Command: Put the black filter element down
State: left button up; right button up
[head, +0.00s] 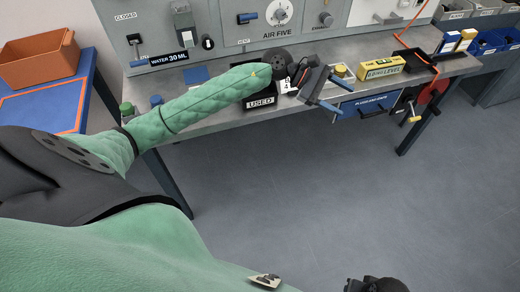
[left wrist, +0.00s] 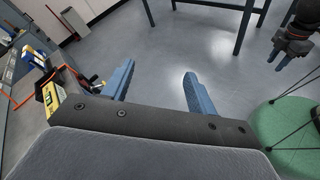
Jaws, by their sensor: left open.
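My left gripper (head: 333,95) is over the front edge of the workbench, just right of the black holder labelled USED (head: 262,93). Its two blue fingers are apart. In the left wrist view the left gripper (left wrist: 160,90) is open, with only floor showing between its fingers. I cannot make out the black filter element in either view; my left arm and wrist cover part of the USED holder. A dark end of my right arm (head: 376,285) shows at the bottom of the head view.
A blue drawer front (head: 364,107) is below. An orange bin (head: 40,58) stands at the far left. The floor before the bench is clear.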

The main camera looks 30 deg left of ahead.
pick_arm(q)
jog(key=s+d+r+n+t+h, duration=0.1)
jog(key=d+r+n+t+h, duration=0.25)
jog(key=n+t, duration=0.45)
jog(key=s+a+f+m+t+y, duration=0.1)
jog(key=s+a+f+m+y, duration=0.25)
jog(key=f+m+y, duration=0.55)
jog(key=s+a+f+m+t+y, duration=0.1)
jog(key=s+a+f+m+y, duration=0.25)
jog(key=m, duration=0.95)
jog(key=s+a+f+m+t+y, duration=0.15)
jog(key=a+f+m+y, duration=0.35)
jog(key=f+m, duration=0.5)
jog(key=s+d+f+n+g, duration=0.1)
jog(key=s+f+g, duration=0.3)
jog(key=s, duration=0.4)
jog(key=s+d+f+n+g, duration=0.2)
jog(key=s+f+n+g, duration=0.1)
jog(key=s, duration=0.6)
jog(key=s+d+f+n+g+h, duration=0.1)
jog(key=s+d+f+n+g, duration=0.1)
jog(key=s+g, duration=0.4)
jog(key=s+f+n, duration=0.1)
jog(key=s+f, duration=0.1)
jog(key=s, duration=0.1)
jog(key=shift+f+n, duration=0.35)
jog(key=shift+n, duration=0.05)
